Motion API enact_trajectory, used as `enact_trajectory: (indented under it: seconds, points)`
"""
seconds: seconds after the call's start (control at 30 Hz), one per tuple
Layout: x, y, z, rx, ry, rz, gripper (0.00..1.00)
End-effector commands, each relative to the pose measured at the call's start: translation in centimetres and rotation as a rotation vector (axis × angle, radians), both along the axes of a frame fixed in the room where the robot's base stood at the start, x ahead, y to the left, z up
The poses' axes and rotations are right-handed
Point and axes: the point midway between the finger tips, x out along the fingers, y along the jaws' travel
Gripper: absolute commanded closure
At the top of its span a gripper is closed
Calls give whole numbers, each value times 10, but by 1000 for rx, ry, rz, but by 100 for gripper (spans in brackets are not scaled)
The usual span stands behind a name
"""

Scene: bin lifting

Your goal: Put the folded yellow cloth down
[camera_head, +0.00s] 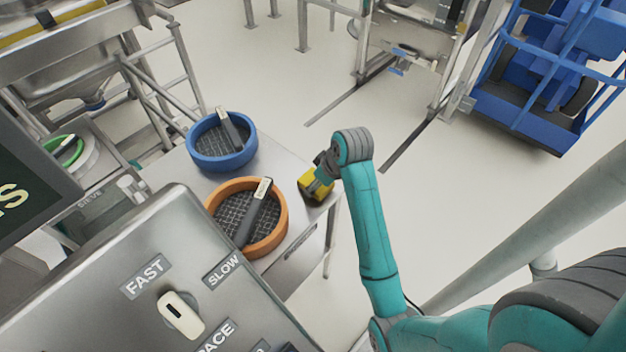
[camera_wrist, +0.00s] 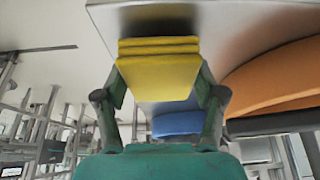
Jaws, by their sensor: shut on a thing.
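The folded yellow cloth (camera_head: 315,187) is at the right edge of the metal table (camera_head: 285,268) in the head view. My gripper (camera_head: 326,172) is shut on it. In the wrist view the folded yellow cloth (camera_wrist: 158,70) sits between the two fingers of my gripper (camera_wrist: 160,95), its layers showing at the top. The metal tabletop (camera_wrist: 260,18) is close beyond the cloth. I cannot tell whether the cloth touches the tabletop.
An orange-rimmed sieve (camera_head: 279,238) with a dark-handled tool stands just left of the cloth. A blue-rimmed sieve (camera_head: 203,160) with another tool stands farther back. A control panel (camera_head: 150,280) is in the foreground. Bare tabletop shows between the sieves and the table's right edge.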

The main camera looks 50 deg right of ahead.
Motion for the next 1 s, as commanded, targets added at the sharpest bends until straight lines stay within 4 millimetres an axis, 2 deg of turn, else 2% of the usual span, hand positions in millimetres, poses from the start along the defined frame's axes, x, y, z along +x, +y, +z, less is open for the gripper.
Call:
enact_trajectory:
  seconds: [0.1,0.43,0.47,0.5,0.57,1.0]
  points:
    - [-6,0,-9,0,0,0,86]
    - [-6,0,-11,0,0,1,86]
    - [-6,0,-12,0,0,1,28]
    - [-6,0,-11,0,0,1,18]
    - [-6,0,-11,0,0,1,5]
    - [-4,0,-6,-1,-1,2,5]
